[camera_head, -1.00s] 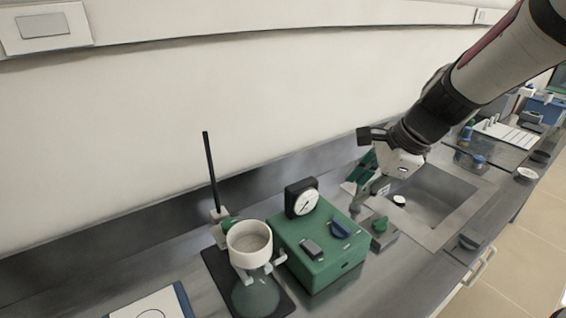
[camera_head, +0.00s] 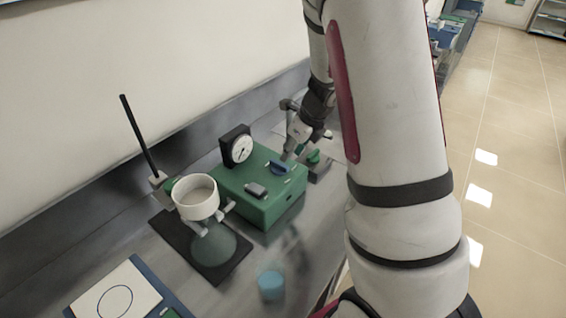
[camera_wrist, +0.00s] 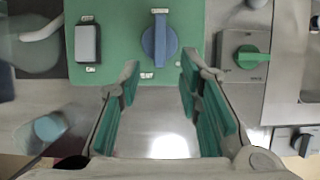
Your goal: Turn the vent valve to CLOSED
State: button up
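A green box (camera_head: 262,205) stands on the bench with a blue knob (camera_head: 279,167) on its top. In the wrist view the blue knob (camera_wrist: 159,42) has its handle along the picture's vertical. A green knob (camera_wrist: 249,56) sits on a small grey block to its right, its handle across the picture; it also shows in the head view (camera_head: 313,157). The labels are too small to read, so I cannot tell which knob is the vent valve. My gripper (camera_wrist: 160,76) is open and empty, its fingertips just short of the blue knob in the wrist view, not visibly touching it.
A dial gauge (camera_head: 238,147) and a grey switch (camera_wrist: 88,43) are on the green box. A white funnel on a flask (camera_head: 196,197) stands to its left, by a black rod (camera_head: 138,135). A blue-capped item (camera_head: 271,284) is in front. Another dark knob (camera_wrist: 303,144) is at lower right.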

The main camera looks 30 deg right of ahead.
aim_at(283, 165)
jog(key=x, duration=0.6)
jog(key=shift+w+f, duration=0.1)
jog(key=shift+f, duration=0.2)
grip_shut()
